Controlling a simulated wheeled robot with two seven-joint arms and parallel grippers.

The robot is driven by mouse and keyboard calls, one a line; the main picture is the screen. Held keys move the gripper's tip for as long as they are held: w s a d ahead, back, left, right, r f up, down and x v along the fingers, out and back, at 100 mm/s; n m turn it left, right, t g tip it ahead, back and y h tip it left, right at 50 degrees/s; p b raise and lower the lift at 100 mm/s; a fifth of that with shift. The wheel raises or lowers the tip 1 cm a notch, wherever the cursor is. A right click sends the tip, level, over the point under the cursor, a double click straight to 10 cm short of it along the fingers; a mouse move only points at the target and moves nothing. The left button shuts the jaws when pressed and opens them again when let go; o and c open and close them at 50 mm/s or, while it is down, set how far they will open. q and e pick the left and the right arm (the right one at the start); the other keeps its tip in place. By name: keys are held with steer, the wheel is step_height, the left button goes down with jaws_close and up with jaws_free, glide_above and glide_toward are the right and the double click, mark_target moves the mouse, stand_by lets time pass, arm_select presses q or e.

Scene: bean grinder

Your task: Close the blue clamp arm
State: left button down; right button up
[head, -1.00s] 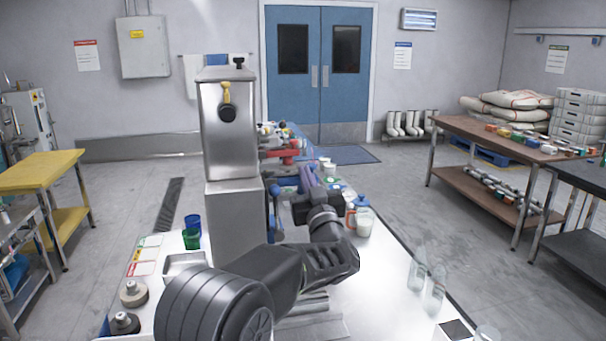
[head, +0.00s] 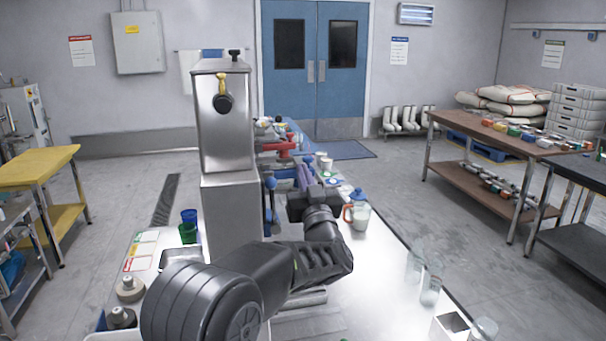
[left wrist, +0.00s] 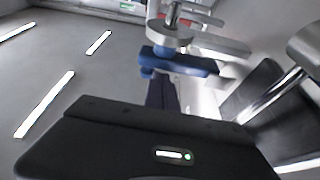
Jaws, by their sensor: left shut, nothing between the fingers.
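The blue clamp arm (left wrist: 178,62) shows in the left wrist view as a blue bar beside grey metal clamp parts, just beyond my fingertips. In the head view, blue parts (head: 270,182) show beside the right side of the steel grinder (head: 226,130), partly hidden; I cannot tell the arm's exact angle there. My left gripper (head: 303,177) is shut and empty, just right of these blue parts. Its dark fingers (left wrist: 162,94) point toward the blue bar in the left wrist view; I cannot tell whether they touch it. My right gripper is not in view.
A red clamp (head: 280,147) stands farther back on the bench. A lidded jug (head: 358,212) with an orange handle stands right of my gripper. Clear bottles (head: 431,285) stand near the bench's right edge. The bench's right middle is clear.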

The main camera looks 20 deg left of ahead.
arm_select(q)
steer(key=b+v, duration=0.2)
steer(key=v, duration=0.5)
steer(key=shift+f, duration=0.1)
